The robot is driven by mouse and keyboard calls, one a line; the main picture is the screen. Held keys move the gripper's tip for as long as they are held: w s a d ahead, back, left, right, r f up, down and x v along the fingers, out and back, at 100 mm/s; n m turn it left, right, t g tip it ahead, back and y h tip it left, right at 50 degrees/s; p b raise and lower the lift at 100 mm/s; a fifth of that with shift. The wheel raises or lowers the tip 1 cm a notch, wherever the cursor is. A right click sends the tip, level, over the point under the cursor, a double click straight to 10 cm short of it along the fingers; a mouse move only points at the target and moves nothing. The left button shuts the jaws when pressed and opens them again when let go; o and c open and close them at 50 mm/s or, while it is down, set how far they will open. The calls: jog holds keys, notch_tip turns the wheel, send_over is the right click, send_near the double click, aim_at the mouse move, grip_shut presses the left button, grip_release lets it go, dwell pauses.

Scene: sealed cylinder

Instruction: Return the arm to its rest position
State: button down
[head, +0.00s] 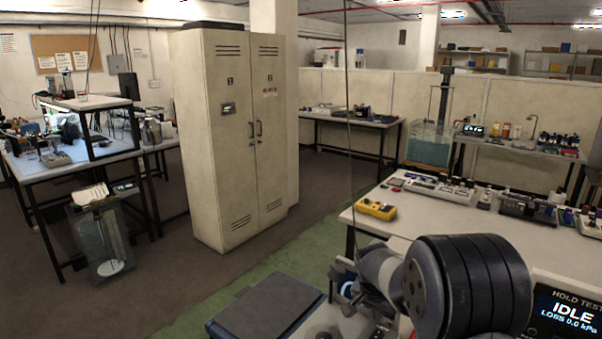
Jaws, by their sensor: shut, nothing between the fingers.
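My arm shows at the bottom right of the head view. A large black ribbed joint with a grey end cap stands in front, and paler grey links lie to its left, low over the near work surface. I cannot make out my gripper's fingers; the end of the arm is not clearly in view. I see nothing carried by the visible links.
A hold tester (565,318) beside my arm reads IDLE, LOSS 0.0 kPa. A dark flat-topped box (266,305) lies at bottom centre. A bench (420,220) with a yellow instrument (375,209) stands behind my arm. A tall cabinet (228,135) stands left of centre.

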notch_tip(320, 180, up, 5)
jog(key=s+a, duration=0.2)
jog(key=p, duration=0.1)
send_over(375, 338)
notch_tip(375, 338, down, 9)
jog(key=w+d+b+v, duration=0.1)
jog(key=v, duration=0.9)
jog(key=s+a+f+n+t+h+b, duration=0.1)
jog(key=s+a+f+t+b, duration=0.3)
jog(key=a+b, duration=0.5)
jog(key=s+a+f+n+t+h+b, duration=0.2)
jog(key=s+a+f+t+b, duration=0.3)
jog(key=s+a+f+b, duration=0.3)
jog(key=shift+s+a+f+b, duration=0.45)
jog(key=shift+s+b, duration=0.8)
jog(key=shift+b, duration=0.55)
jog(key=shift+d, duration=0.1)
